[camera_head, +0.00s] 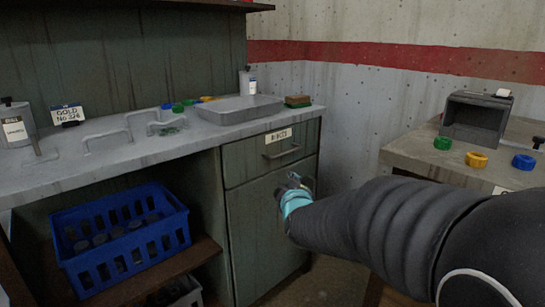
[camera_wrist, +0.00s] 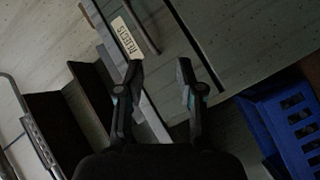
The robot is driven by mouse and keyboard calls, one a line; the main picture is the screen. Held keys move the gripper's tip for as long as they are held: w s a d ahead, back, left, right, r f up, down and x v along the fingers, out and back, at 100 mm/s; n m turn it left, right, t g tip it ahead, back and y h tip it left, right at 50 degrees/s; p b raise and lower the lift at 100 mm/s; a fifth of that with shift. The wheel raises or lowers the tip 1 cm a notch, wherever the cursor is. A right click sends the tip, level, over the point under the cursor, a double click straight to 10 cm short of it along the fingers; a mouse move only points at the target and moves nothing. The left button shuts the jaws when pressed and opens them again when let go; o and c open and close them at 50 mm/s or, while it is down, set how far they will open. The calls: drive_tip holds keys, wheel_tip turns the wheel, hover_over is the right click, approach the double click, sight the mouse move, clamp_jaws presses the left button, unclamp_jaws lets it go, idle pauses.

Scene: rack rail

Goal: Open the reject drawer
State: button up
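The reject drawer (camera_head: 243,161) is a grey-green front at the top of the cabinet under the worktop, and it looks shut. Its white label (camera_head: 278,135) is on the top edge, with a bar handle (camera_head: 282,152) below. In the wrist view the label (camera_wrist: 123,37) and part of the handle (camera_wrist: 143,24) show at the top, beyond the fingertips. My gripper (camera_head: 295,181) is in front of the cabinet, lower than the handle and apart from it in the picture. In the wrist view my gripper (camera_wrist: 160,69) has its two fingers apart with nothing between them.
A cabinet door (camera_head: 262,225) lies below the drawer. A blue crate (camera_head: 122,236) stands on the shelf to the left. The worktop holds a grey tray (camera_head: 240,109) and several small items. A second table (camera_head: 420,150) stands to the right, close to my arm.

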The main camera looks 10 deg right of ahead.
sight(287, 153)
drive_tip(key=w+d+n+t+h, duration=0.1)
drive_tip(key=w, duration=0.5)
drive_tip(key=w+d+n+t+h, duration=0.1)
drive_tip(key=w, duration=0.5)
drive_tip(key=w+d+n+t+p, duration=0.1)
drive_tip(key=w, duration=0.6)
drive_tip(key=shift+r+h, duration=0.4)
